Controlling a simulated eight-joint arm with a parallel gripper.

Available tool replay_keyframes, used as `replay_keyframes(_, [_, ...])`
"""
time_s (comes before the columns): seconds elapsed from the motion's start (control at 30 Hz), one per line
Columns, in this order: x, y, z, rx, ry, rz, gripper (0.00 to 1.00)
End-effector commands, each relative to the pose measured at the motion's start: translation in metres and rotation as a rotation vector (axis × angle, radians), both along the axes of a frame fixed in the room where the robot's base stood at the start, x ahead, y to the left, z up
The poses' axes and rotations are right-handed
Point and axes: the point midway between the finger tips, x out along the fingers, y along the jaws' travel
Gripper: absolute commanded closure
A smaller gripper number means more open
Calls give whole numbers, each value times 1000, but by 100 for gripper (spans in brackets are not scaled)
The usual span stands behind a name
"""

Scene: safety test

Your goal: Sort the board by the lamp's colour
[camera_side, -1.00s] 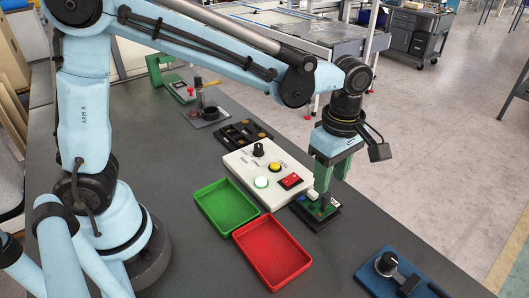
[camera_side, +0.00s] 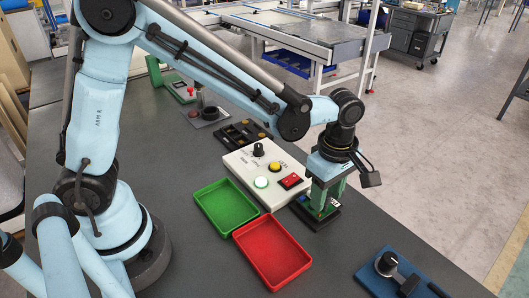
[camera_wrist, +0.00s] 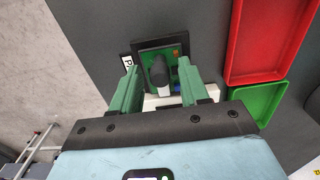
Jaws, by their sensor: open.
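The green circuit board (camera_side: 330,211) sits in a black holder (camera_side: 310,222) at the right end of the white control box. It also shows in the wrist view (camera_wrist: 178,48), with a dark upright cylindrical part on it. My gripper (camera_side: 320,208) is down at the board, its green fingers open. In the wrist view my gripper (camera_wrist: 157,66) has one finger on each side of the dark part, with gaps visible. The round lamp (camera_side: 261,182) on the box glows pale green-white. A green tray (camera_side: 226,205) and a red tray (camera_side: 272,252) lie side by side, both empty.
The control box (camera_side: 240,165) carries a black knob, a yellow button (camera_side: 274,167) and a red switch (camera_side: 291,181). A black compartment tray (camera_side: 243,133) lies behind it. A blue fixture with a black knob (camera_side: 386,263) stands at front right, near the table edge.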

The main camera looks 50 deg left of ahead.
Motion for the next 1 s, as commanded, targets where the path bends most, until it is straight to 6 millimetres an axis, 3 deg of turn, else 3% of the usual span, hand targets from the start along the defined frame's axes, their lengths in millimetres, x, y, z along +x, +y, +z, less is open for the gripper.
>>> replay_keyframes(0.13, [0, 0, 0, 0, 0, 0, 57])
replay_keyframes(0.43, [0, 0, 0, 0, 0, 0, 100])
replay_keyframes(0.67, [0, 0, 5, 0, 0, 0, 100])
replay_keyframes(1.0, [0, 0, 30, 0, 0, 0, 100])
